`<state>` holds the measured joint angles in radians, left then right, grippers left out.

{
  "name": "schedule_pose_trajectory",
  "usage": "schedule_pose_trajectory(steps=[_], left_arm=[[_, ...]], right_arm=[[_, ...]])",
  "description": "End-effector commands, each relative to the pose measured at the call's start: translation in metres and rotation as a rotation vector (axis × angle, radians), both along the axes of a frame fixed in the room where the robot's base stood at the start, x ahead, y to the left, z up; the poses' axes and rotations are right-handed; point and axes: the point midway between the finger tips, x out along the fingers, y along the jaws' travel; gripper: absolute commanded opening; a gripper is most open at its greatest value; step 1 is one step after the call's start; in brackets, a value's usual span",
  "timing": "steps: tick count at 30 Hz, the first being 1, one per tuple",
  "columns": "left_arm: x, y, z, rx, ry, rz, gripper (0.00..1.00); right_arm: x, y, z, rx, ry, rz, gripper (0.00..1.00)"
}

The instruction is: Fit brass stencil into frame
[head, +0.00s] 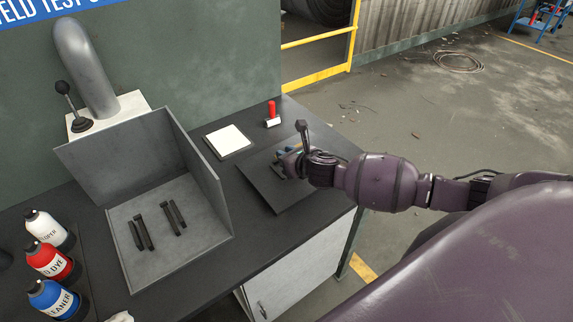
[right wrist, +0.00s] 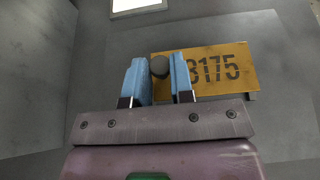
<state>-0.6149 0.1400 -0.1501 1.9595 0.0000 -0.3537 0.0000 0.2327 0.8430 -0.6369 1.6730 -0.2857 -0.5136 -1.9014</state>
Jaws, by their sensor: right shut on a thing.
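The brass stencil (right wrist: 222,72) is a yellow plate with dark cut digits ending in 175. It shows in the right wrist view beyond my blue fingertips. My right gripper (right wrist: 158,80) is shut on the stencil's dark round knob (right wrist: 160,67). In the head view my right gripper (head: 284,158) is low over a dark grey square plate (head: 268,190), which seems to be the frame. The gripper hides most of the stencil there. A dark strip shows under the stencil's lower right edge; I cannot tell whether it is seated or just above. My left gripper is out of view.
A grey open-sided booth (head: 150,280) with dark bars stands to the left. Several bottles (head: 48,262) stand at the far left. The bench's right edge is close to the plate.

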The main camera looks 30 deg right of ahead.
Motion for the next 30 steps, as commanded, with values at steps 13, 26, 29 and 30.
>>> schedule_pose_trajectory(steps=[13, 26, 29, 30], left_arm=[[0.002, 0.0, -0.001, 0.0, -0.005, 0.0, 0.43], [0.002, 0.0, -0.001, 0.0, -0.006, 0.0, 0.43], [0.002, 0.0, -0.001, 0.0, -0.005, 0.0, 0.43], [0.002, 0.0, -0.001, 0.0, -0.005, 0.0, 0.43]], right_arm=[[0.0, 0.0, -0.037, 0.0, 0.001, 0.0, 0.0], [-0.001, 0.0, -0.037, 0.001, 0.002, 0.001, 0.47], [-0.001, 0.001, -0.037, 0.001, 0.002, 0.001, 0.47], [-0.001, 0.0, -0.037, 0.0, 0.002, 0.001, 0.47]])
